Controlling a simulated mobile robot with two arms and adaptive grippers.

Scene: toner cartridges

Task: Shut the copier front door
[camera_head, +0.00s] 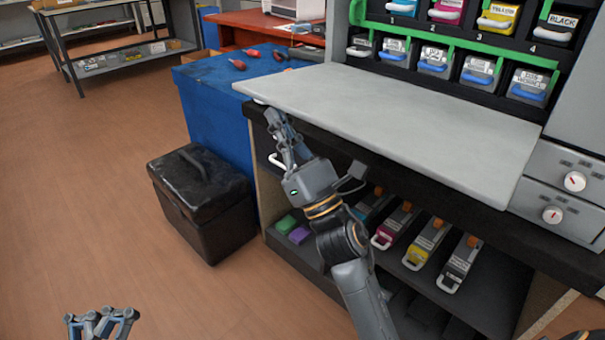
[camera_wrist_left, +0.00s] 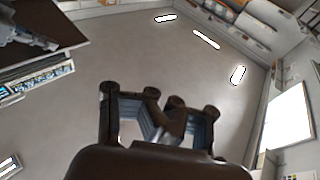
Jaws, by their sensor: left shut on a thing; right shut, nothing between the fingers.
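The copier front door (camera_head: 400,115) is a light grey panel, folded down and lying about flat below the open bay of the copier. My right gripper (camera_head: 272,116) is shut and empty, with its fingertips at the door's left front corner; I cannot tell whether they touch it. My left gripper (camera_head: 100,322) is low at the bottom left, far from the door. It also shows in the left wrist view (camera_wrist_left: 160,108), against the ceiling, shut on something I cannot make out. The door does not show in the left wrist view.
Labelled cartridges (camera_head: 480,68) and green bars (camera_head: 455,47) fill the bay behind the door. A shelf below holds several toner cartridges (camera_head: 427,243). A blue cabinet (camera_head: 215,105) and a black box (camera_head: 200,210) stand left. The floor (camera_head: 90,190) at left is clear.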

